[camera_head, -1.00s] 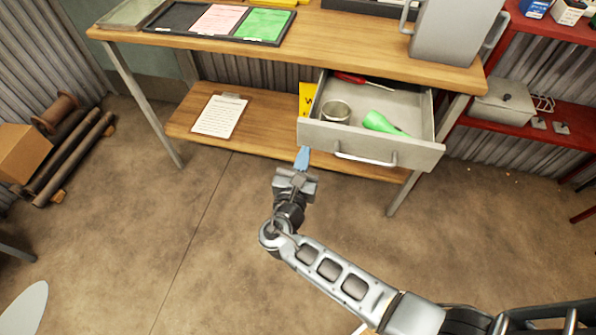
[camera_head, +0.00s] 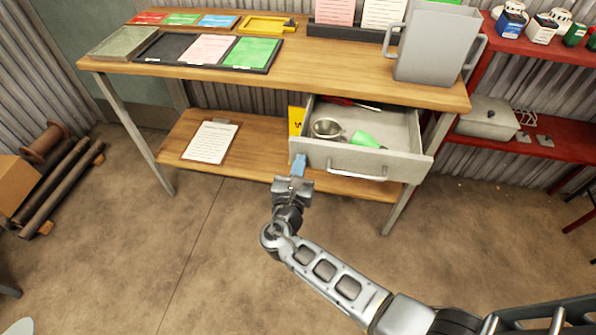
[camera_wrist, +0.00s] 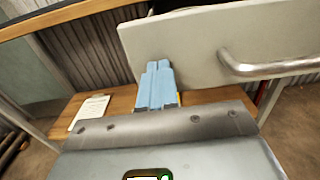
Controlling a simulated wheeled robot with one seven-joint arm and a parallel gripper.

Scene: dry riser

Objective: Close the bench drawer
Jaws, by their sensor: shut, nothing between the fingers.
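The bench drawer (camera_head: 345,158) hangs open below the right part of the workbench top (camera_head: 330,66). Inside it lie a metal cup (camera_head: 326,127), a green object (camera_head: 366,140) and a red-handled tool (camera_head: 340,101). Its bar handle (camera_head: 356,175) runs across the front. My gripper (camera_head: 298,165) is shut and empty, its blue fingertips at the left end of the drawer front. In the wrist view the fingertips (camera_wrist: 157,84) overlap the lower left of the drawer front (camera_wrist: 195,45), with the handle (camera_wrist: 265,68) to their right. I cannot tell whether they touch it.
A lower shelf (camera_head: 255,150) with a clipboard (camera_head: 211,142) runs under the bench. A grey jug-like container (camera_head: 436,45) stands on the bench's right end. A red shelf unit (camera_head: 530,148) is at the right.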

